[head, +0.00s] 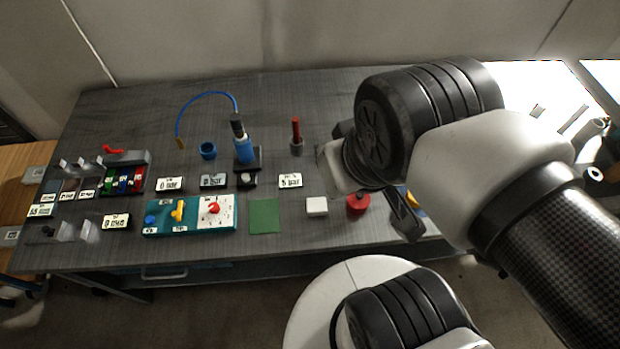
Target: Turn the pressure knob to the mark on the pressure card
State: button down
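A teal panel (160,228) lies on the grey table, left of centre. On its white dial plate (228,216) is a red knob (213,208), which looks like the pressure knob. Its pointer and the dial marks are too small to read. The panel also carries a yellow lever (178,211) and a blue knob (150,220). Several white cards with small print stand near it, among them one behind the panel (170,184) and one to its left (116,222); I cannot tell which is the pressure card. My gripper (404,218) is well right of the panel, mostly hidden by my wrist.
A blue bottle-like tool (244,150) with a blue hose stands behind the panel. A green mat (264,216), a white block (316,206) and a red round part (358,204) lie between panel and gripper. The table's back left is clear.

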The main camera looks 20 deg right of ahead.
aim_at(214, 207)
jog(key=i+j+u, duration=0.2)
jog(key=u, duration=0.15)
jog(key=i+j+u, duration=0.2)
jog(key=u, duration=0.15)
